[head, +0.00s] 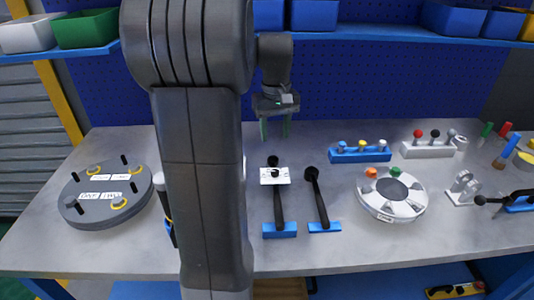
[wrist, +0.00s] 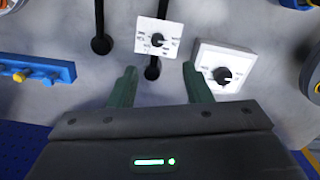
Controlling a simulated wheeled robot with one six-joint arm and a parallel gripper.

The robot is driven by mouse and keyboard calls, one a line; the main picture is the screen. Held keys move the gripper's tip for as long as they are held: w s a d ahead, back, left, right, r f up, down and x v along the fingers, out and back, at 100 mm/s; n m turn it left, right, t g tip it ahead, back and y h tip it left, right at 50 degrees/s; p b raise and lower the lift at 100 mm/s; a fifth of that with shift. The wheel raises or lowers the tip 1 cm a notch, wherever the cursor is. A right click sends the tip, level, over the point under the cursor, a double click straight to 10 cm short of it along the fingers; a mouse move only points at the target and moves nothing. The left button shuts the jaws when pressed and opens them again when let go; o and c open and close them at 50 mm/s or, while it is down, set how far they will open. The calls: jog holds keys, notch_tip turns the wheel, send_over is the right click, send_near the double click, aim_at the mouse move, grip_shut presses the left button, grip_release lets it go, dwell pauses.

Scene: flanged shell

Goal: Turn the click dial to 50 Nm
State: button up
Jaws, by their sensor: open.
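Two white plates with black knobs and small printed marks around them show in the wrist view. One dial (wrist: 158,40) lies just ahead of the fingertips and also shows in the head view (head: 275,175). The other, a thicker white box dial (wrist: 222,75), sits to the right of the fingers; in the head view it is mostly hidden behind my arm. The marks are too small to read, so I cannot tell which is the click dial or its setting. My gripper (head: 275,130) is open and empty, its green fingers (wrist: 160,85) pointing down, apart from both dials.
Black-handled levers on blue bases (head: 325,226) stand in front. A blue block with coloured knobs (head: 360,155) and a round white flanged part (head: 392,196) are to the right. A grey disc (head: 105,196) lies left. A blue shelf (head: 345,33) hangs behind.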

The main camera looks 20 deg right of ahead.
aim_at(275, 171)
jog(key=f, duration=1.3)
jog(key=shift+w+d+f+b, duration=0.25)
jog(key=shift+w+f+b, duration=0.05)
jog(key=shift+w+b, duration=0.1)
grip_shut()
